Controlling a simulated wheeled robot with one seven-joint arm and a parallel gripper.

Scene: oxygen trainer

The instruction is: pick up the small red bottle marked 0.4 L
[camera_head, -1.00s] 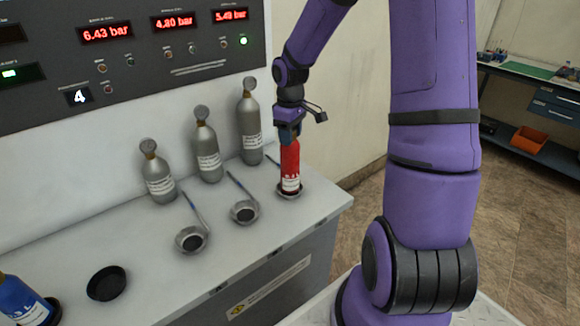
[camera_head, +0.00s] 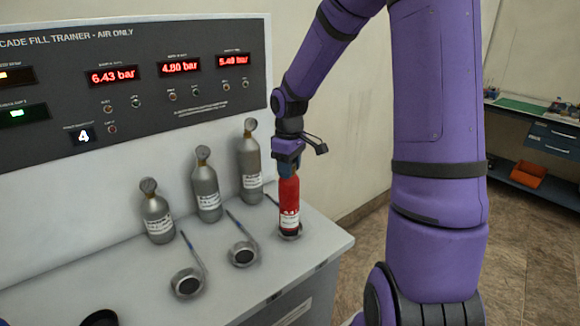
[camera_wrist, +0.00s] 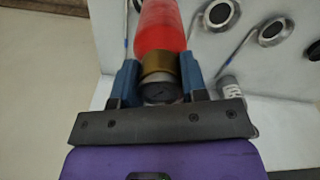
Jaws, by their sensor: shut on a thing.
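The small red bottle (camera_head: 289,205) has a white label and stands upright at the right end of the bench, at the rightmost round holder (camera_head: 291,233). My gripper (camera_head: 288,168) is shut on the bottle's top from above. In the wrist view my gripper's two blue fingers (camera_wrist: 158,85) are on either side of the brass-coloured neck, and the red body (camera_wrist: 160,28) extends away beyond them. A small gap may show between the bottle and its holder, but I cannot tell whether they touch.
Grey gauge-topped cylinders (camera_head: 206,192) stand along the panel wall behind. Two empty round holders (camera_head: 188,283) with thin hoses lie to the left on the bench (camera_head: 130,270). A dark round holder (camera_head: 100,318) is at the bottom left. The panel (camera_head: 130,75) rises behind.

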